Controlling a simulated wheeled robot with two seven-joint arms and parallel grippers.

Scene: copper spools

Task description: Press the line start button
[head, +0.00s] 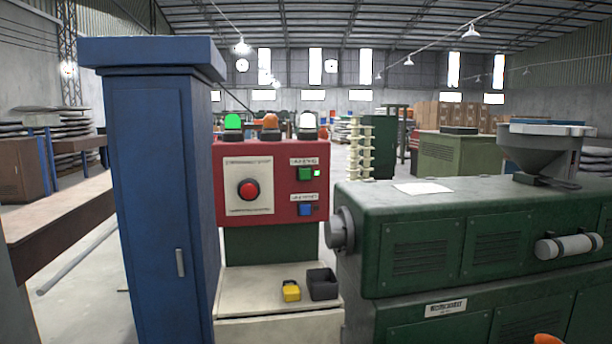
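A red control panel (283,215) stands ahead, between a blue cabinet and a green machine. Below is a blue button (305,210) under another label. A large round red button (248,190) sits on a pale plate at the left of the panel. Green, orange and white lamps top the panel; the green and white ones look lit.
A tall blue cabinet (150,200) stands close on the left of the panel. A green machine (440,240) fills the right.

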